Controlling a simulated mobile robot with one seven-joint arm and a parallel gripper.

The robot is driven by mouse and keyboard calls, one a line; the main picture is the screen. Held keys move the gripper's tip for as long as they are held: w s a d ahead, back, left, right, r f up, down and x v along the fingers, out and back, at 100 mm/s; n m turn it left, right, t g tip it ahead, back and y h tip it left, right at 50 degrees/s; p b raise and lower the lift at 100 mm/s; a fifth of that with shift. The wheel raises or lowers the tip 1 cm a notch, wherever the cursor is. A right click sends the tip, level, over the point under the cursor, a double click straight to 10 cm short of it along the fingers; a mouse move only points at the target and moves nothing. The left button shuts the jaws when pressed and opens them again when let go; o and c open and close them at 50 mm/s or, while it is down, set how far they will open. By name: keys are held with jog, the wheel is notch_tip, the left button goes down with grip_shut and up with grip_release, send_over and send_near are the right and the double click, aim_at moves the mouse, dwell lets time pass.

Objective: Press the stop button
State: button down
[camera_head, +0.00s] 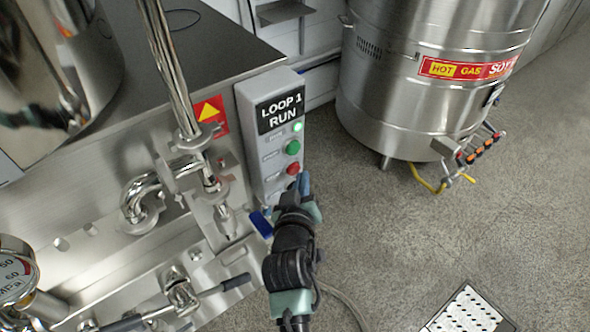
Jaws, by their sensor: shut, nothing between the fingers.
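A grey control box (243,126) labelled "LOOP 1 RUN" is fixed to the side of the steel machine. It bears a lit pale green lamp (298,127), a green button (293,147) and, below that, a red button (293,169). The red button looks like the stop button, but its small label is not readable. My gripper (304,183) is shut and empty, with its tip just below the red button in the picture. I cannot tell whether the tip touches the box. The lower end of the box is partly hidden by my gripper and arm.
Steel pipes (172,60) and a valve with a long handle (185,295) stand left of the box. A pressure gauge (14,270) is at the lower left. A large steel vessel (385,90) stands at the back right. A floor drain grate (467,312) lies at the lower right. The grey floor between is clear.

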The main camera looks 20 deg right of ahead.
jog(key=shift+w+a+b, duration=0.3)
jog(key=shift+w+b, duration=0.05)
jog(key=shift+w, duration=0.3)
dwell(0.7)
dwell(0.3)
jog(key=shift+s+d+p, duration=0.35)
jog(key=shift+s+p, duration=0.3)
jog(key=shift+s, duration=0.25)
jog(key=s+p, duration=0.1)
jog(key=s+d+p, duration=0.1)
jog(key=s, duration=0.1)
jog(key=s+p, duration=0.1)
jog(key=shift+s+d+p, duration=0.3)
jog(key=shift+s+d, duration=0.05)
dwell(0.5)
